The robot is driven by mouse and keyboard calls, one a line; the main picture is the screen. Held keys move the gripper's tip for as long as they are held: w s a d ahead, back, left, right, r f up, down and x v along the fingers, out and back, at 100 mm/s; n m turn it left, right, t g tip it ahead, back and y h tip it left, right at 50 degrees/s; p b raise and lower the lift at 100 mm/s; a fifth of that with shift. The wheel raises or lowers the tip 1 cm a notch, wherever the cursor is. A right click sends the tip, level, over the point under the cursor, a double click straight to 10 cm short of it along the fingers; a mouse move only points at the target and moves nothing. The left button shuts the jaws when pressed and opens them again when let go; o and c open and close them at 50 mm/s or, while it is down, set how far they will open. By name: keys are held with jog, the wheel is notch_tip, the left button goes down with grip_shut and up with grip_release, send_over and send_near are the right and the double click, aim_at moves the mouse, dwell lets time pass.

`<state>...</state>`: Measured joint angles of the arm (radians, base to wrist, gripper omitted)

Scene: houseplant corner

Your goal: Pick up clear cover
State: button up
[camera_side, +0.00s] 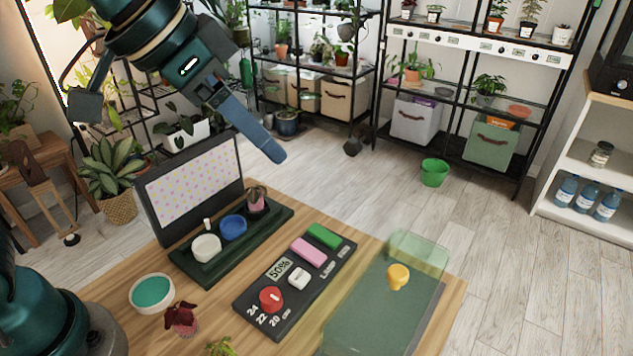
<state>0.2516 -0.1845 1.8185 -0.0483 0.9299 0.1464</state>
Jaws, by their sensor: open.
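The clear cover (419,249) is a see-through, greenish box at the right end of the wooden table. A yellow knob-like piece (398,276) shows at it; I cannot tell for sure whether it is fixed on top or seen through the cover. The cover's near end runs out of the frame at the bottom. My gripper (248,122) is at the upper left, high above the table and well apart from the cover. It is open, with one long blue-grey finger seen clearly and nothing held.
Left of the cover lies a dark control panel (333,262) with a red knob, a white button and pink and green blocks. A dark green tray (262,232) holds small pots before a dotted screen (194,188). A teal-filled bowl (152,292) and small plants stand nearer.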

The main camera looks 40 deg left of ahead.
jog(key=w+d+f+m+h, duration=0.1)
jog(key=w+d+m, duration=0.15)
jog(key=d, duration=0.35)
jog(key=m+g, duration=0.2)
jog(key=g, duration=0.1)
send_over(398, 271)
jog(key=s+a, duration=0.2)
jog(key=f, duration=0.8)
jog(key=shift+w+d+f, duration=0.15)
jog(key=shift+d, duration=0.1)
jog(key=shift+x, duration=2.3)
grip_shut()
